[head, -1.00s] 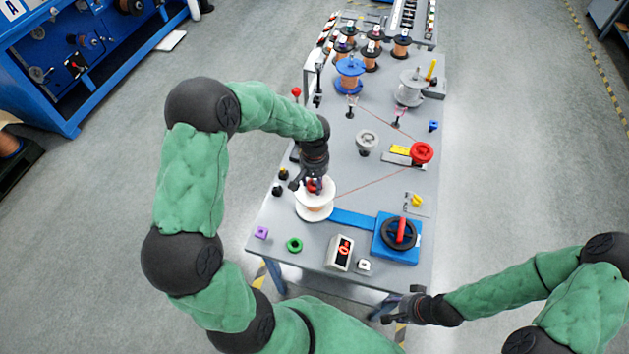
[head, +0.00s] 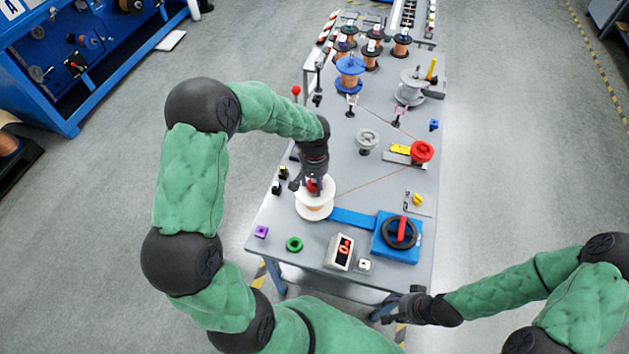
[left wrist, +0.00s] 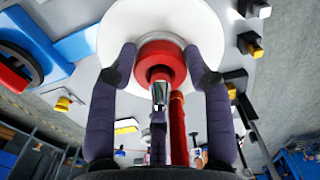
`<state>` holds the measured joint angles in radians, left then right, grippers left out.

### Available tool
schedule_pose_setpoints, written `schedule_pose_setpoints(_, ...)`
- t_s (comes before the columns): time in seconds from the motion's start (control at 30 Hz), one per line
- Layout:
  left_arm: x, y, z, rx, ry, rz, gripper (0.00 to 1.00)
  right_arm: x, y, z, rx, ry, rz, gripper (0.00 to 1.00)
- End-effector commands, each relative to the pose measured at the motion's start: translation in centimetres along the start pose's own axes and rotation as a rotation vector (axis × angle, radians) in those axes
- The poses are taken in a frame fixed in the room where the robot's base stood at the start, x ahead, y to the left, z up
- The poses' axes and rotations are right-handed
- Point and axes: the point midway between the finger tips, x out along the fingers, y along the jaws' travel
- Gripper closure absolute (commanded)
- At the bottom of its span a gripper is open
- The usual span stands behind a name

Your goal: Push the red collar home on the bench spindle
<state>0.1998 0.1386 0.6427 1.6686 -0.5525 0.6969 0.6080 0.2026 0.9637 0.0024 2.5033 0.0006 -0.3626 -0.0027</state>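The red collar (left wrist: 160,60) is around the metal spindle (left wrist: 158,93), in front of the white spool (left wrist: 112,32) in the left wrist view. In the head view the white spool (head: 315,211) stands on the bench, with the red collar (head: 314,186) on top. My left gripper (left wrist: 160,50) has purple fingers on both sides of the collar, seemingly against its rim. My left gripper (head: 314,188) points down over the spool in the head view. Whether the collar is fully seated is hidden. My right gripper (head: 392,308) is low by the bench's front edge; its fingers are unclear.
A blue block with a black handwheel (head: 398,233) is right of the spool. A red pulley (head: 422,152) and grey pulley (head: 367,139) stand behind, with thin wire running across.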

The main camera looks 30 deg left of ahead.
Motion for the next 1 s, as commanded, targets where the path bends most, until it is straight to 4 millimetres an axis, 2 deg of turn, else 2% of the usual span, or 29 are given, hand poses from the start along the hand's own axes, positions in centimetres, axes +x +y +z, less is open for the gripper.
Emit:
schedule_pose_setpoints(0.47,-0.4,0.0,-0.1,-0.001,0.001,0.0,0.26,0.0,0.0,0.0,0.0,0.0,0.0,0.6)
schedule_pose_setpoints(0.57,-1.5,0.0,-0.1,0.0,0.004,0.0,0.26,0.0,0.0,0.0,0.0,0.0,0.0,0.6)
schedule_pose_setpoints(1.0,-9.7,0.0,-0.1,-0.001,0.003,0.001,0.26,0.0,0.0,0.0,0.0,0.0,0.0,0.6)
